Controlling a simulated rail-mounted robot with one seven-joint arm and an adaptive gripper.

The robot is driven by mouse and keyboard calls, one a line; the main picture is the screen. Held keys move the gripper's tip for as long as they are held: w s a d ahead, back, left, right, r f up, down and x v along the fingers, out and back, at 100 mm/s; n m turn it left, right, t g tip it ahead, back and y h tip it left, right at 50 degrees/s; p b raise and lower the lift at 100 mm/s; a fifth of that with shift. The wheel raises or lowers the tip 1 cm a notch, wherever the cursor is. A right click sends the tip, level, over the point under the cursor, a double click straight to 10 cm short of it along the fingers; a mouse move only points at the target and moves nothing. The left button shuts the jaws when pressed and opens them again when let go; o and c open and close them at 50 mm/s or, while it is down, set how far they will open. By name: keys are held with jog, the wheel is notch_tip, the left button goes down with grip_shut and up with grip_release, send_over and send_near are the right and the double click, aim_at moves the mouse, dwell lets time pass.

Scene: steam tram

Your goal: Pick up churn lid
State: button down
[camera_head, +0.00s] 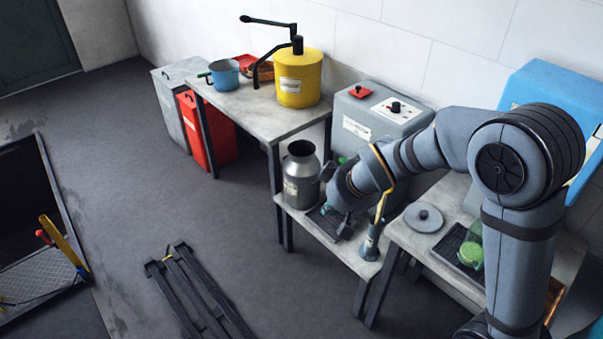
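The churn lid, a round grey disc with a dark knob (424,217), lies flat on the right-hand table, near its left edge. A grey metal churn (301,177) stands upright with an open mouth on the lower middle table. My gripper (337,219) points down over that lower table, just right of the churn and to the left of the lid, apart from the lid. Its fingers are small and partly hidden by my wrist, so I cannot tell whether they are open or shut.
A grey-blue bottle-like item (371,242) stands right of my gripper. A dark tray with a green-topped jar (470,254) sits right of the lid. A grey box with a black knob (378,112) stands behind. A black rack (199,289) lies on the floor.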

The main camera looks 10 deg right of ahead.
jog(key=c, duration=2.5)
grip_release()
jog(key=o, duration=1)
jog(key=shift+o, duration=0.2)
